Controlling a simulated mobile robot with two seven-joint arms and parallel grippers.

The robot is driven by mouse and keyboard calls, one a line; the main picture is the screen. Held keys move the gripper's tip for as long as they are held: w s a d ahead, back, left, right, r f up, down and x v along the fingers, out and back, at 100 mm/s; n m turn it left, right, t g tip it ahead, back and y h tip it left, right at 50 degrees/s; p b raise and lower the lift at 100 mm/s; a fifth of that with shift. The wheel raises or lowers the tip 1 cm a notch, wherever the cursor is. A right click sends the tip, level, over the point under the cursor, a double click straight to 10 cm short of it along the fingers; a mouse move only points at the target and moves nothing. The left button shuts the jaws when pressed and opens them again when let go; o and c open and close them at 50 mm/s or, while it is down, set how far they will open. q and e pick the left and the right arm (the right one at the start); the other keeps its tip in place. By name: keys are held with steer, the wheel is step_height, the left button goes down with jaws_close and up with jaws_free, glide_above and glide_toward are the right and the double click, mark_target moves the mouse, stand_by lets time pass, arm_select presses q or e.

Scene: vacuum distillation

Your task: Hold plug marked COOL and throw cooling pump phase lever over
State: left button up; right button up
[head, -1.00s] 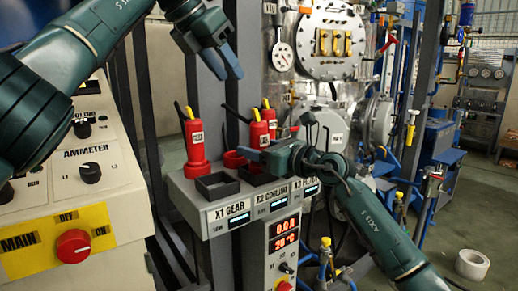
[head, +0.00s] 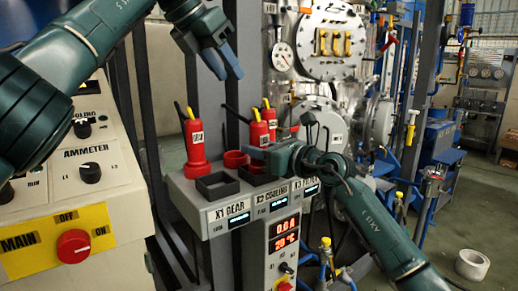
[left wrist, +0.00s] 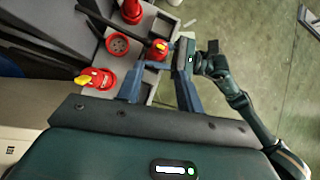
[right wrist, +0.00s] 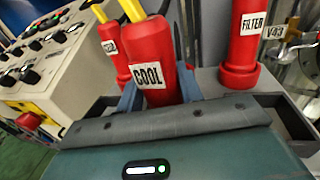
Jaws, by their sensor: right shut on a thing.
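The red plug marked COOL (right wrist: 148,72) stands upright between the fingers of my right gripper (right wrist: 160,92), which is shut on it. In the head view, this plug (head: 259,131) rises behind my right gripper (head: 258,154) above the socket ledge. My left gripper (head: 222,62) is high above the ledge, open and empty; its fingers are apart in the left wrist view (left wrist: 158,92). A black knob (head: 83,128) is below a partly hidden label ending in "LING" on the cabinet at left. I cannot tell whether it is the cooling pump phase lever.
Another red plug (head: 196,140) stands at the ledge's left, beside an empty black square socket (head: 217,186). The plug marked FILTER (right wrist: 243,40) stands near the COOL plug. A grey upright post stands behind the ledge. The cabinet has a red main switch (head: 73,246).

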jaws_close()
arm_select(q)
steer(key=shift+c, duration=0.9)
steer(key=shift+w+a+f+h, duration=0.3)
steer(key=shift+a+f, duration=0.05)
steer(key=c, duration=0.3)
steer(key=a+f+h, duration=0.1)
steer(key=a+f+m+t+h, duration=0.1)
steer(key=a, duration=0.1)
steer(key=shift+a+f, duration=0.15)
steer(key=shift+a, duration=0.05)
jaws_close()
steer(key=s+a+f+m+t+h, duration=0.1)
steer(key=s+a+f, duration=0.1)
steer(key=s, duration=0.3)
steer(key=shift+s+a+f+t+h, duration=0.3)
steer(key=shift+s+a+h, duration=0.1)
steer(key=shift+a, duration=0.45)
steer(key=shift+w, duration=0.1)
